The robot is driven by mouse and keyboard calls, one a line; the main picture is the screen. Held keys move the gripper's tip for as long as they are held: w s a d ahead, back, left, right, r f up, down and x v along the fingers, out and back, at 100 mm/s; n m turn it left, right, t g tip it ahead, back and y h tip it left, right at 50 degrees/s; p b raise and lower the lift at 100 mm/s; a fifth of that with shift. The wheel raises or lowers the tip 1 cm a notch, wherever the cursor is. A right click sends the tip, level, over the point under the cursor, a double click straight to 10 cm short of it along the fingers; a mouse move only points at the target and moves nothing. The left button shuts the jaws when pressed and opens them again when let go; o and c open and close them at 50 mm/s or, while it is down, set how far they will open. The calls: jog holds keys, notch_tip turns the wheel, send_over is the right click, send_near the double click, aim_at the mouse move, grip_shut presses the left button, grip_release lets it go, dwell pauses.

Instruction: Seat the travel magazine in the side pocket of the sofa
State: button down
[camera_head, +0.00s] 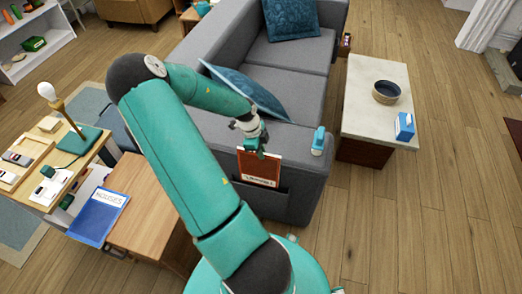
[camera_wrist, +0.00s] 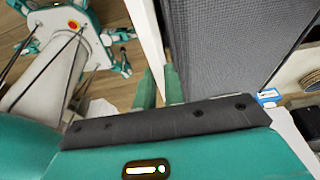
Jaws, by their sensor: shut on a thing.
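The travel magazine (camera_head: 259,168), orange-red with a pale title strip, hangs upright against the outer face of the grey sofa's (camera_head: 306,172) near arm. My gripper (camera_head: 253,147) is shut on its top edge. The dark side pocket (camera_head: 270,199) is on that same face, directly below. The magazine's lower edge meets the pocket's opening; I cannot tell whether it is inside or just in front. In the wrist view, my gripper's green fingers (camera_wrist: 159,86) are on either side of the magazine's thin pale edge (camera_wrist: 147,30), beside the grey sofa fabric (camera_wrist: 215,45).
A light blue bottle-like item (camera_head: 319,140) stands on the sofa arm, right of my gripper. A blue cushion (camera_head: 247,89) leans behind it. A low table (camera_head: 360,105) with a dark bowl (camera_head: 386,92) is at right. A wooden side table (camera_head: 150,205) with a blue magazine (camera_head: 97,214) is at left.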

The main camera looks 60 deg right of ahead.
aim_at(261, 163)
jog(key=shift+f, duration=3.8)
jog(key=c, duration=1.4)
grip_release()
jog(key=shift+w+d+r, duration=0.1)
jog(key=shift+d+r, duration=0.05)
jog(key=shift+d, duration=0.05)
jog(key=shift+c, duration=0.2)
jog(key=shift+o, duration=0.2)
jog(key=shift+w+r, duration=0.15)
jog(key=shift+r, duration=0.2)
jog(key=v, duration=1.2)
jog(key=shift+a+r, duration=0.25)
jog(key=shift+r, duration=0.15)
